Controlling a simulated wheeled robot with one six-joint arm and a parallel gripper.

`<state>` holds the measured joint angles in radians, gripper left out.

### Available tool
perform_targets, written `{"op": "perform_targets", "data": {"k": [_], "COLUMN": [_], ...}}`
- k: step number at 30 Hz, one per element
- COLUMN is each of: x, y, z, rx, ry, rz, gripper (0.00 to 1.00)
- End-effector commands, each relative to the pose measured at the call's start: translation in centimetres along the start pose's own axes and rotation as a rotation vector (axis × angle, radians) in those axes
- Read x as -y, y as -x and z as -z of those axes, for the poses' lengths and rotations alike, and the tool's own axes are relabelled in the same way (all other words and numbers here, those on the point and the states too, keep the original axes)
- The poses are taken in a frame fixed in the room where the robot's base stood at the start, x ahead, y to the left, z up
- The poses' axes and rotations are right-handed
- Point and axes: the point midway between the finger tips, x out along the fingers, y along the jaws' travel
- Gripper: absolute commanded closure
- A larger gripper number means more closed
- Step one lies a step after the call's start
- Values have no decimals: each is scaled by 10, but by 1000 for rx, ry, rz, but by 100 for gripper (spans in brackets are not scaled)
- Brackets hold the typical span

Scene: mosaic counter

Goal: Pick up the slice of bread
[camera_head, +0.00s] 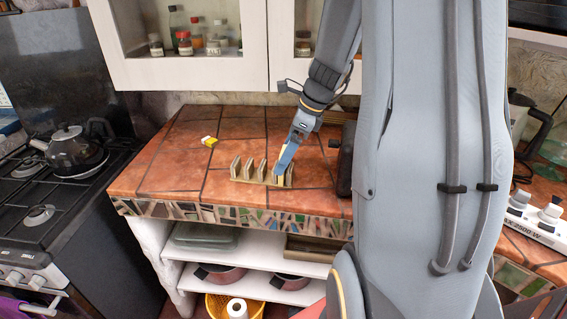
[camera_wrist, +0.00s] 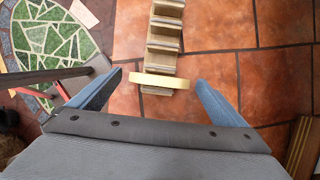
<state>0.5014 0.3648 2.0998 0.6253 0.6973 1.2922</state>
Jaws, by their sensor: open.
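The slice of bread (camera_wrist: 165,81) shows in the wrist view as a pale yellow edge across the near end of a wooden rack (camera_wrist: 164,44). In the head view, the rack (camera_head: 250,181) stands on the tiled counter, its slots running left to right. My gripper (camera_wrist: 160,78) is open, with one blue finger on each side of the slice and a gap at both sides. In the head view, my gripper (camera_head: 283,163) is over the rack's right end, and a yellow strip shows there. It partly hides that end of the rack.
A dark appliance (camera_head: 346,160) stands close to the right of the rack. A small yellow and white item (camera_head: 209,141) lies at the back left of the counter. The tiles left of the rack are clear. White cabinets (camera_head: 205,75) hang above the counter.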

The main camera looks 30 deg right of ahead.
Motion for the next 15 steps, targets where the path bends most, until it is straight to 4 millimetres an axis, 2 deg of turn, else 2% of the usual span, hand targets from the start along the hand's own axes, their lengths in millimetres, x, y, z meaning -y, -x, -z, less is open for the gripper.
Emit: {"op": "perform_targets", "data": {"k": [6, 14, 15], "x": [-1, 0, 0], "y": [-22, -24, -24], "z": [-1, -1, -1], "rx": [-1, 0, 0], "ry": [2, 3, 3], "rz": [-1, 0, 0], "gripper": [4, 4, 10]}}
